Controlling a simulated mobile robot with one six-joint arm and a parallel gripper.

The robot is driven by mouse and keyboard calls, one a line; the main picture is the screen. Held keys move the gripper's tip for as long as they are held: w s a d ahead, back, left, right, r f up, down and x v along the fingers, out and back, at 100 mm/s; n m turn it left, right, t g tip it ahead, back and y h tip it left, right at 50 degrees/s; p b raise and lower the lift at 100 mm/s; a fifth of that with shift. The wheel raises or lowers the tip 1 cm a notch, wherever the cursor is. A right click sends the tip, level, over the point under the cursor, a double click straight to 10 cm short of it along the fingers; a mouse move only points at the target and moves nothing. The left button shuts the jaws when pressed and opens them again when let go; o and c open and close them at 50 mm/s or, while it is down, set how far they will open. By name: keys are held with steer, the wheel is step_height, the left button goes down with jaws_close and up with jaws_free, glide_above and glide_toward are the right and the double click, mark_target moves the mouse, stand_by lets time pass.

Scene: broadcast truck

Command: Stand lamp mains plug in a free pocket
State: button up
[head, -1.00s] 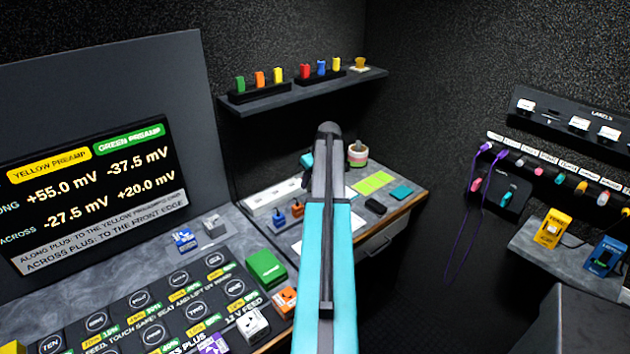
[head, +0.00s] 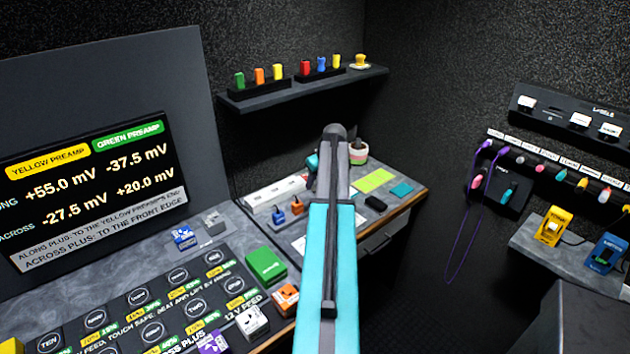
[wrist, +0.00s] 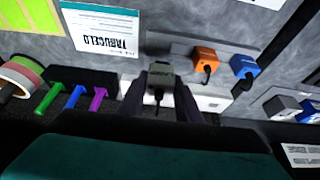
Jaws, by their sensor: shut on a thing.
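In the wrist view my gripper (wrist: 160,76) is shut on a grey plug (wrist: 160,78) with a small label, too small to read surely, and a dark cable at its back. The plug is over or beside a long white strip (wrist: 210,103); I cannot tell whether they touch. An orange plug (wrist: 204,58) and a blue plug (wrist: 243,66) stand in a grey holder (wrist: 160,42) just beyond the strip. The holder's part left of the orange plug looks bare. In the head view the white strip (head: 262,197) shows, but my arm hides the gripper's fingers.
A printed card (wrist: 102,32) lies left of the holder. A black rack (wrist: 95,78) with green, blue and purple sticks is left of my gripper, beside rolls of tape (wrist: 14,80). Another blue plug (head: 184,237) stands nearer the screen. A shelf (head: 300,91) hangs above.

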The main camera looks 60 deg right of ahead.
steer(key=shift+f+b, duration=1)
steer(key=shift+f, duration=1.2)
steer(key=shift+f+b, duration=0.8)
steer(key=shift+f, duration=0.55)
stand_by(1.1)
steer(key=o, duration=1.2)
steer(key=shift+c, duration=0.2)
steer(key=shift+s, duration=0.1)
steer(key=b+v, duration=0.2)
steer(key=v, duration=1.1)
steer(key=shift+r+b, duration=0.3)
steer(key=shift+r, duration=0.1)
steer(key=shift+a, duration=0.1)
steer(key=shift+s+f, duration=0.1)
